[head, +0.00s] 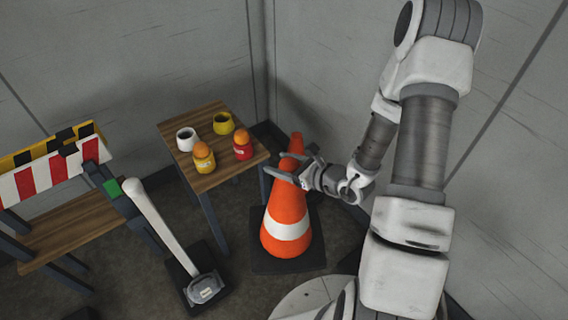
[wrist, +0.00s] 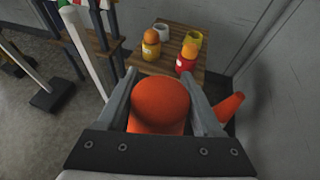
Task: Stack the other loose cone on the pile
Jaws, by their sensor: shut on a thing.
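A large orange cone (head: 286,210) with a white band shows in the head view, upright above a dark square base (head: 288,262). My gripper (head: 289,170) is shut on the upper part of this cone. In the wrist view the cone's rounded orange top (wrist: 160,98) sits between both fingers. A second orange cone tip (head: 297,141) shows just behind the held cone. It also shows in the wrist view (wrist: 229,106), right of my right finger. Its lower part is hidden. I cannot tell whether the held cone touches the floor or another cone.
A wooden table (head: 203,110) behind the cone holds a white pot (head: 187,139), a yellow pot (head: 223,123), and yellow (head: 203,157) and red (head: 242,145) orange-topped objects. A white post (head: 160,225) and a striped barrier (head: 57,170) stand left. Walls close off the back and right.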

